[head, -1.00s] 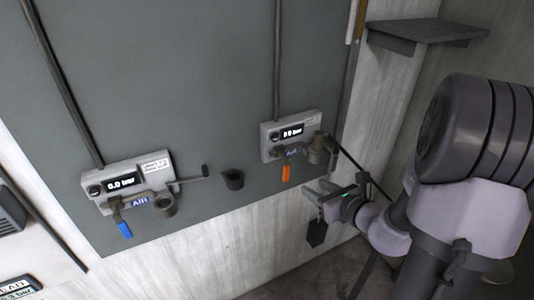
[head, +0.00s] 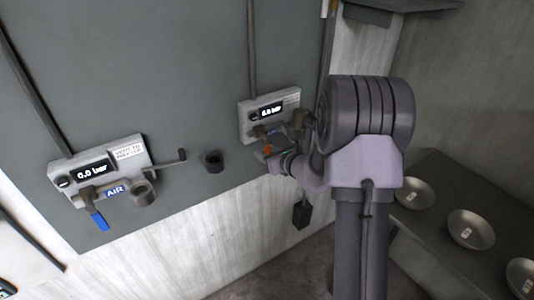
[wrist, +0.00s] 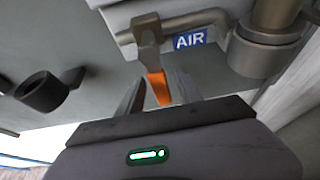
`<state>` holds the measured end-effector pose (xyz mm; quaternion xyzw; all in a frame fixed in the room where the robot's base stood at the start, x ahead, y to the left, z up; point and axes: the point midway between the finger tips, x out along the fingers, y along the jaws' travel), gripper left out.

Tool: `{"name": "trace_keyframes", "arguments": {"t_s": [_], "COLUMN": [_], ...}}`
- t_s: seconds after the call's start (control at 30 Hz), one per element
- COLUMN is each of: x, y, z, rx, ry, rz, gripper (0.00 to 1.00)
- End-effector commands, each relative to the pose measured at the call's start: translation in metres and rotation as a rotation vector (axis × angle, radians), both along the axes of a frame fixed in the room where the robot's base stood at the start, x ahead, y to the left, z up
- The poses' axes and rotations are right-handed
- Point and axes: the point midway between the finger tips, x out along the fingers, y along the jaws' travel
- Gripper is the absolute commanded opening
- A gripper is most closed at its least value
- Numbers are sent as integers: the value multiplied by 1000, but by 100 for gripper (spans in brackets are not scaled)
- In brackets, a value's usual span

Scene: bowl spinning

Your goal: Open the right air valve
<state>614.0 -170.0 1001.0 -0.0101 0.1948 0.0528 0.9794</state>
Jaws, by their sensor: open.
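The right air valve has an orange handle (head: 267,150) under a grey gauge box (head: 270,112) on the dark wall panel, in the head view. The handle hangs down from its pipe. In the wrist view the orange handle (wrist: 159,88) shows between the two fingers of my gripper (wrist: 157,92), below the pipe and to the left of a blue AIR label (wrist: 190,39). My gripper (head: 273,157) is open, with its fingers on either side of the handle. I cannot tell whether either finger touches it. My arm hides part of the valve's right side in the head view.
A left gauge box (head: 103,170) has a blue valve handle (head: 99,220) hanging down. A dark cup-like holder (head: 213,161) sits on the panel between the boxes. Several metal bowls (head: 413,193) sit on a dark shelf at right. A black block (head: 302,214) hangs below my gripper.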

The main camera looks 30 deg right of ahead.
Motion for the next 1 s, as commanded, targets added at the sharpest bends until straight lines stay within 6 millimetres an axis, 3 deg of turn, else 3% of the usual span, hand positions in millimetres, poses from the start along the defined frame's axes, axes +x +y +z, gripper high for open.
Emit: {"name": "trace_keyframes", "arguments": {"t_s": [0.07,0.27,1.0], "x": [0,0,-1], "y": [0,0,0], "z": [0,0,0], "rx": [0,-1,-1], "ry": [0,0,0], "rz": [0,0,0], "gripper": [40,1,0]}}
